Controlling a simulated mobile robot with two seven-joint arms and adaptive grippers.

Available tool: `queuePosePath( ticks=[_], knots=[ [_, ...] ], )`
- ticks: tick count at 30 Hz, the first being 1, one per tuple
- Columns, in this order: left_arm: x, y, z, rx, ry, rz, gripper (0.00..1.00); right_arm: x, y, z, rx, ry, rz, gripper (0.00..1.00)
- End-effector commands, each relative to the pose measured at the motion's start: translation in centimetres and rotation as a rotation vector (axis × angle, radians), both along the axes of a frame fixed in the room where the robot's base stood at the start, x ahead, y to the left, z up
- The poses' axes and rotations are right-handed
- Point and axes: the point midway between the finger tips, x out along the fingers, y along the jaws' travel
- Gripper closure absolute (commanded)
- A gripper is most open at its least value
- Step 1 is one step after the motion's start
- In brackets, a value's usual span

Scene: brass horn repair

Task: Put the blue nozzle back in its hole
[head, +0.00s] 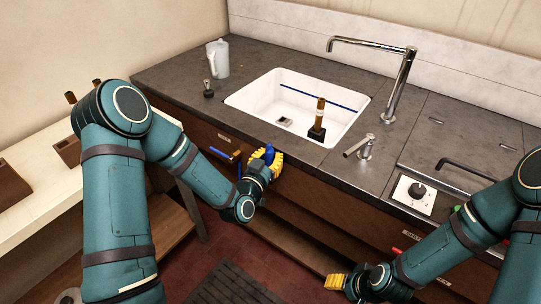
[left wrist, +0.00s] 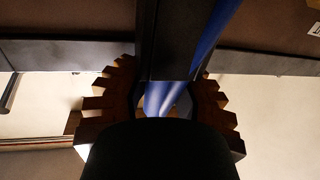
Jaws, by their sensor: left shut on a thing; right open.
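In the head view my left gripper (head: 274,163), with yellow toothed fingers, is in front of the counter's front edge, below the sink. It is shut on a blue piece, the blue nozzle (head: 269,153), whose top stands above the fingers. In the left wrist view a blue shape (left wrist: 165,98) shows between the two toothed fingers (left wrist: 160,105), partly hidden by a dark part. My right gripper (head: 335,282) is low at the bottom right, open and away from the nozzle. I cannot make out which hole belongs to the nozzle.
The white sink (head: 255,97) holds a dark, brown-handled item (head: 318,122). A tap (head: 398,85), a white jug (head: 218,58) and a small dark item (head: 208,90) stand around it.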

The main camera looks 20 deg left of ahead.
Motion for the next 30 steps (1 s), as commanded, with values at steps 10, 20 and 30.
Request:
queuePosePath(
  ticks=[10, 20, 30],
  knots=[
    [0.0, 0.0, -0.7, 0.0, 0.002, -0.001, 0.56, 0.0, 0.0, 0.0, 0.0, 0.0, 0.0, 0.43],
    [-0.1, 0.0, -0.7, 0.0, 0.002, -0.001, 0.42, 0.0, 0.0, 0.0, 0.0, 0.0, 0.0, 0.43],
    [-3.9, 0.6, -0.7, 0.001, 0.005, -0.001, 0.42, 0.0, 0.0, 0.0, 0.0, 0.0, 0.0, 0.43]
  ],
)
